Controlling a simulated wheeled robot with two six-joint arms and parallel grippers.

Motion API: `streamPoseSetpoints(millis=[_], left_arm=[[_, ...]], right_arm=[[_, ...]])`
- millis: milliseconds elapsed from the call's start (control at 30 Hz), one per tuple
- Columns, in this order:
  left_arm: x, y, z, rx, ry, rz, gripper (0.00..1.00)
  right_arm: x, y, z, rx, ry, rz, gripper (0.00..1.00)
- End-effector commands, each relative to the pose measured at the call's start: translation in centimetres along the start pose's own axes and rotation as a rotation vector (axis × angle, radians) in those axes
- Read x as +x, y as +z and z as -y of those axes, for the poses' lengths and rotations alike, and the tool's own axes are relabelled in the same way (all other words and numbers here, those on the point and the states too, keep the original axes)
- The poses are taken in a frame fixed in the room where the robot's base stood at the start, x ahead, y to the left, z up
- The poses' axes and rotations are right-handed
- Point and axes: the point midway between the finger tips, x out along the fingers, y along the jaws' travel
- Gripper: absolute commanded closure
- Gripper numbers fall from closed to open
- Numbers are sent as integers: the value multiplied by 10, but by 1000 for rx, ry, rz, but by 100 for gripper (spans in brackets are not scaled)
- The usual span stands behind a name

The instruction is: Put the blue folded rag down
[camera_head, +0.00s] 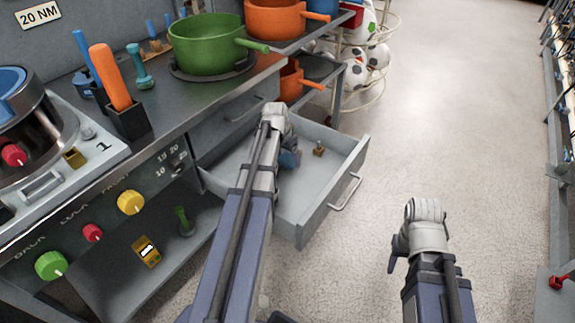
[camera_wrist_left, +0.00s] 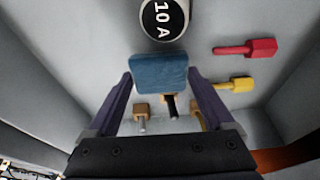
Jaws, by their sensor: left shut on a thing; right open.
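The blue folded rag (camera_wrist_left: 160,73) is a small, square pad between the fingertips of my left gripper (camera_wrist_left: 160,85) in the left wrist view. The gripper is shut on it. In the head view my left gripper (camera_head: 289,157) is over the open grey drawer (camera_head: 315,188), mostly hidden behind my own arm. I cannot tell there how high the rag is above the drawer floor. My right gripper (camera_head: 396,262) is largely hidden by its own wrist, out over the floor to the right of the drawer, with nothing visible in it.
In the wrist view, a red-handled item (camera_wrist_left: 246,48), a yellow-handled item (camera_wrist_left: 232,86), small brass-coloured blocks (camera_wrist_left: 141,109) and a round 10 A weight (camera_wrist_left: 162,18) lie around the rag. A green pot (camera_head: 205,48) stands on the counter. The right of the drawer looks mostly bare.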

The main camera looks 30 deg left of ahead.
Motion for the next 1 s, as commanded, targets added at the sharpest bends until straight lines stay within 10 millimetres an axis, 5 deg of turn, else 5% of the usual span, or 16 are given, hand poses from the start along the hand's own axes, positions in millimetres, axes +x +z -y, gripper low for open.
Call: streamPoseSetpoints(millis=[167, 600, 633, 733, 1000], left_arm=[[25, 7, 0, 0, 0, 0, 58], [28, 8, 0, 0, 0, 0, 58], [27, 8, 0, 0, 0, 0, 10], [26, 7, 0, 0, 0, 0, 0], [26, 7, 0, 0, 0, 0, 0]], right_arm=[[26, -2, 2, 0, 0, 0, 50], [29, -2, 3, 0, 1, 0, 50], [28, -2, 2, 0, 1, 0, 50], [27, -2, 2, 0, 1, 0, 50], [27, -2, 2, 0, 1, 0, 50]])
